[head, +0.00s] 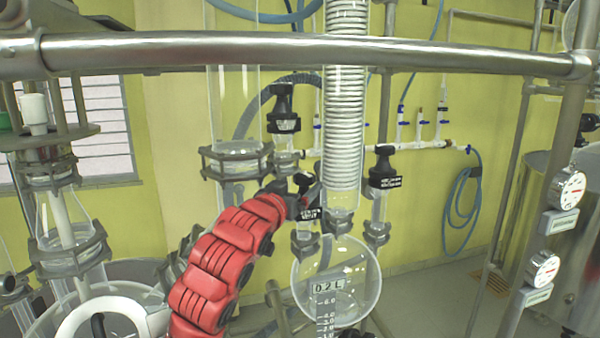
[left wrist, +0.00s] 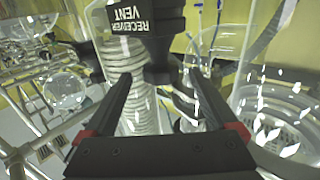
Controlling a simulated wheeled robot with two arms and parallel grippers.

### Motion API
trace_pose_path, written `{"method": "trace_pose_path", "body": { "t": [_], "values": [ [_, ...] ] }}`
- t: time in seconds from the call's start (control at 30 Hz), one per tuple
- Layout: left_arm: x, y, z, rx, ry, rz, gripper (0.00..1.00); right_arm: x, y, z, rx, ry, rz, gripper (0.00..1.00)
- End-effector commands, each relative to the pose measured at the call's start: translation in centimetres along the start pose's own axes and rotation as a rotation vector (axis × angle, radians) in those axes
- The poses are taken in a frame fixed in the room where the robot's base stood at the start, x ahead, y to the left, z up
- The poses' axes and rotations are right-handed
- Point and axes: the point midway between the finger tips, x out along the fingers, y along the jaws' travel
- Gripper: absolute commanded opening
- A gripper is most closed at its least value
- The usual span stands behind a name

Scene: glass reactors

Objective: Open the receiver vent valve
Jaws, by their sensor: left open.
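The receiver vent valve (left wrist: 145,18) is a black cap with a white "RECEIVER VENT" label, upside down at the top of the left wrist view. A black stub hangs from it, between and beyond my fingertips. My left gripper (left wrist: 160,76) is open, one finger on each side of the stub, with no clear contact. In the head view my left gripper (head: 301,194), on a red arm, is beside a black labelled valve (head: 310,214) above the round receiver flask (head: 337,285). The gripper partly hides that valve, and its label is too small to read. My right gripper is not in view.
The glass coil condenser (head: 344,110) stands close behind the valve. Similar black valves stand at its right (head: 385,172) and upper left (head: 284,105). A steel bar (head: 300,53) crosses above. A glass column (head: 235,125) stands to the left.

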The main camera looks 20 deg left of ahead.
Motion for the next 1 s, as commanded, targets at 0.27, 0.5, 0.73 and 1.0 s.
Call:
{"method": "trace_pose_path", "body": {
  "t": [0.27, 0.5, 0.73, 1.0],
  "values": [
    [1.6, 0.0, 0.1, 0.000, -0.002, -0.001, 0.92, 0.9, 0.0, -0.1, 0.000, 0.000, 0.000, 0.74],
    [1.6, 0.0, 0.1, 0.001, 0.000, -0.001, 0.88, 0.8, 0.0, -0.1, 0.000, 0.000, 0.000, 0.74],
    [1.6, 0.0, 0.1, 0.001, -0.001, -0.001, 0.47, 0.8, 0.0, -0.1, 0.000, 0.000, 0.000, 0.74],
    [1.6, 0.0, 0.1, 0.001, 0.000, -0.001, 0.06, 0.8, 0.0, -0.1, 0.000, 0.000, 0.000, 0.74]
  ]
}}
